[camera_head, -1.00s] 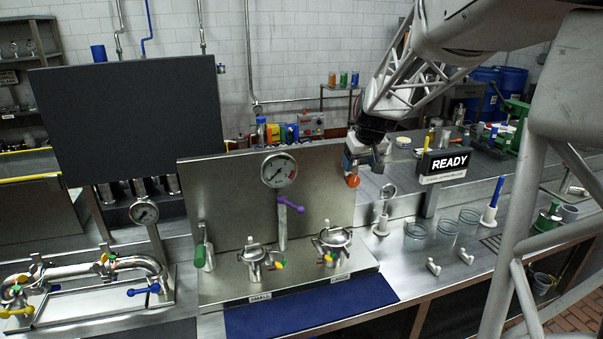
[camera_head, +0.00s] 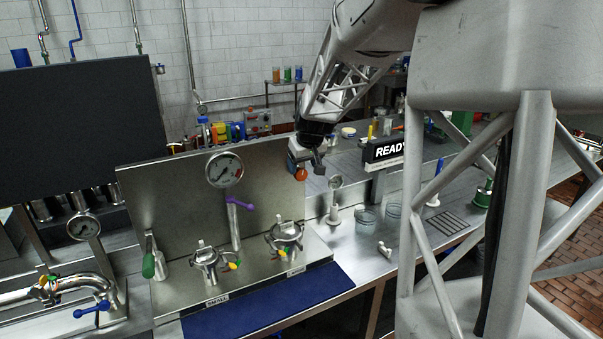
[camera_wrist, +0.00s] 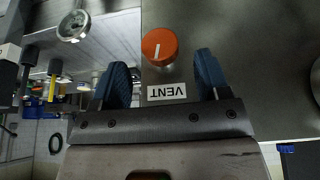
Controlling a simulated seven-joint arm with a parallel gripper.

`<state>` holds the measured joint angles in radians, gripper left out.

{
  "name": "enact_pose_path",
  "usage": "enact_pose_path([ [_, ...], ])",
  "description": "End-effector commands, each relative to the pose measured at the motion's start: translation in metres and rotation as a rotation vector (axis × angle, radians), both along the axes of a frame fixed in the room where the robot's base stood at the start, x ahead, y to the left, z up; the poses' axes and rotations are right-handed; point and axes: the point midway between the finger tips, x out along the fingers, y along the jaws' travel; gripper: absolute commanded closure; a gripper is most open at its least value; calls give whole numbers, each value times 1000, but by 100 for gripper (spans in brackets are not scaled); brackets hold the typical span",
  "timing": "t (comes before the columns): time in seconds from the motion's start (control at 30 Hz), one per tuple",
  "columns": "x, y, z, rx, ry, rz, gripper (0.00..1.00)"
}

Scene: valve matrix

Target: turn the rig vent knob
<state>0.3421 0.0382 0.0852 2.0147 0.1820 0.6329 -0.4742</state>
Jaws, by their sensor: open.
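The vent knob is a round orange knob with a white line on its face; in the wrist view the knob (camera_wrist: 159,46) sits on the steel panel (camera_wrist: 205,25), beyond the fingertips and roughly between them. A white VENT label (camera_wrist: 167,91) is beside it, upside down in this view. In the head view the knob (camera_head: 300,174) shows at the right part of the upright panel (camera_head: 265,175). My gripper (camera_wrist: 160,75) is open, with a blue finger on each side and nothing between them. In the head view my gripper (camera_head: 307,158) is close to the knob; contact cannot be told there.
A pressure gauge (camera_head: 224,170) and a purple-handled valve (camera_head: 240,202) are left of the knob. Two clamped fittings stand below on the rig base. A READY sign (camera_head: 388,150) and a white stand (camera_head: 334,208) are to the right. A blue mat (camera_head: 265,308) lies in front.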

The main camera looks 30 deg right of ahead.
Motion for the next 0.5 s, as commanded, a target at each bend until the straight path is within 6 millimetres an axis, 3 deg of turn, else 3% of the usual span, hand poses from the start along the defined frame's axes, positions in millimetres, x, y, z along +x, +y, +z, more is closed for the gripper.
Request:
enact_pose_path([
  [0.2, 9, 0, -23, 0, 1, 0, 31],
  [0.5, 15, -1, -36, 0, 0, 0, 31],
])
